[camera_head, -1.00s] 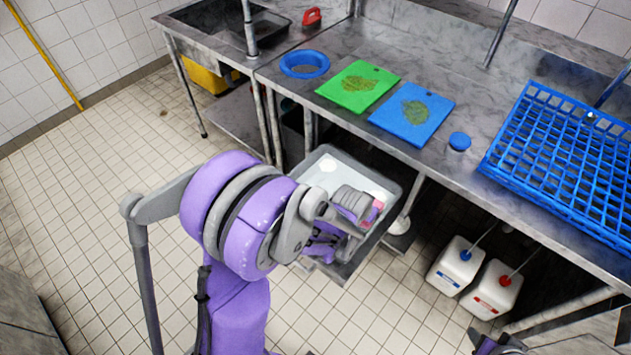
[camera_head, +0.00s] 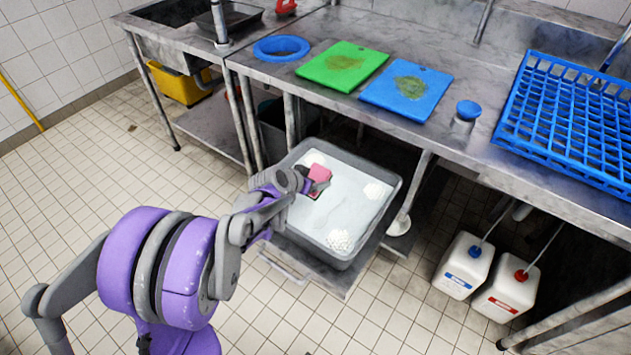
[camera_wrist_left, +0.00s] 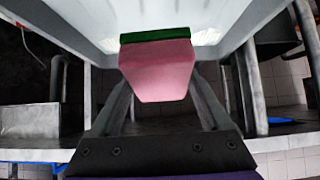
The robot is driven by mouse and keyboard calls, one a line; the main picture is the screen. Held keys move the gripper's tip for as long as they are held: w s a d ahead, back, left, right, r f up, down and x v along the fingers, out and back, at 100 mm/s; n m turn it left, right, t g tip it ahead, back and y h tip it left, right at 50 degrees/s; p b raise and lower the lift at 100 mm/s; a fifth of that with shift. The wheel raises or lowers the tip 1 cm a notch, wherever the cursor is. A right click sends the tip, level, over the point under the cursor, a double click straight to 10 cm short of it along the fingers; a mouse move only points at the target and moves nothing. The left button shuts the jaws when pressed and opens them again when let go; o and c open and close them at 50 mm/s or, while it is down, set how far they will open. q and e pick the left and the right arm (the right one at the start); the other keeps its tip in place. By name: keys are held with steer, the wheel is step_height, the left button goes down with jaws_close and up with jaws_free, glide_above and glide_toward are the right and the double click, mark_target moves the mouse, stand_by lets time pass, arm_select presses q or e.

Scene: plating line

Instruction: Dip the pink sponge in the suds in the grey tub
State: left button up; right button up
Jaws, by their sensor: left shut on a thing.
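The grey tub (camera_head: 345,262) stands on a low shelf below the counter's front edge, with pale water and white suds (camera_head: 340,240) in patches. The pink sponge (camera_head: 319,173) is over the far left part of the tub. In the left wrist view the pink sponge (camera_wrist_left: 158,72) has a dark green layer (camera_wrist_left: 155,35) on its far side. My left gripper (camera_head: 308,184) is shut on the sponge. I cannot tell whether the sponge touches the water. My right gripper is not in view.
A blue rack (camera_head: 570,125) is at the right. Two white canisters (camera_head: 464,265) stand beneath. Tiled floor in front is clear.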

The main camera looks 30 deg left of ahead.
arm_select(q)
steer(key=shift+f+b, duration=4.15)
steer(key=shift+f, duration=2.45)
steer(key=shift+r, duration=0.1)
steer(key=shift+r+p, duration=4.35)
steer(key=shift+r, duration=1.55)
